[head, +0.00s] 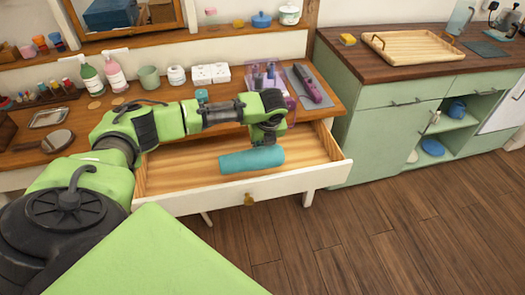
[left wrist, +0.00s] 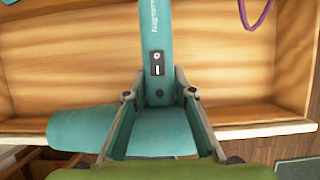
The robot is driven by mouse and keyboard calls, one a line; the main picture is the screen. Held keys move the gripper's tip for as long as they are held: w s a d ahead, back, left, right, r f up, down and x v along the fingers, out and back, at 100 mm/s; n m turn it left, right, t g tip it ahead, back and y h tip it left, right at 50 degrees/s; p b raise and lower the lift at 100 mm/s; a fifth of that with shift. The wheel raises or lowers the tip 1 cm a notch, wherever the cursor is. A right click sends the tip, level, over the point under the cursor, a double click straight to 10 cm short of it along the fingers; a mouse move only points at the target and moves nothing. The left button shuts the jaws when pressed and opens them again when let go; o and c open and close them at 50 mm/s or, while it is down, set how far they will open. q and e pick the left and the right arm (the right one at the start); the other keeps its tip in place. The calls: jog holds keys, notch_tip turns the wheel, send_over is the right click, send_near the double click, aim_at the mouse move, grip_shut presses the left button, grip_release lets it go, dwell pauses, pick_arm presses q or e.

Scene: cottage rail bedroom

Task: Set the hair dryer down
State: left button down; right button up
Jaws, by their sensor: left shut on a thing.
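The hair dryer is teal, and its barrel (head: 252,160) shows over the open wooden drawer (head: 165,175) in the head view. My left gripper (head: 268,138) is just above the barrel. In the left wrist view its two fingers straddle the hair dryer (left wrist: 157,40), shut on it where the handle meets the barrel. The handle with its switch points up in that picture, and the barrel lies crosswise. I cannot tell whether the barrel touches the drawer's floor. My right gripper is not in view.
The desk top above the drawer holds bottles, a mug (head: 149,77), a hand mirror (head: 55,141) and a purple styling tool on a grey mat (head: 296,78). A green cabinet (head: 385,140) stands to the right. The drawer's visible floor around the dryer looks clear.

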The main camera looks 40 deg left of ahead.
pick_arm(q)
jog(key=shift+w+a+f, duration=0.1)
jog(key=shift+f, duration=1.5)
jog(key=shift+f, duration=0.1)
jog(key=c, duration=1.7)
grip_release()
jog(key=shift+f, duration=0.1)
jog(key=p+v, duration=0.1)
jog(key=v, duration=1.1)
jog(key=shift+r, duration=0.2)
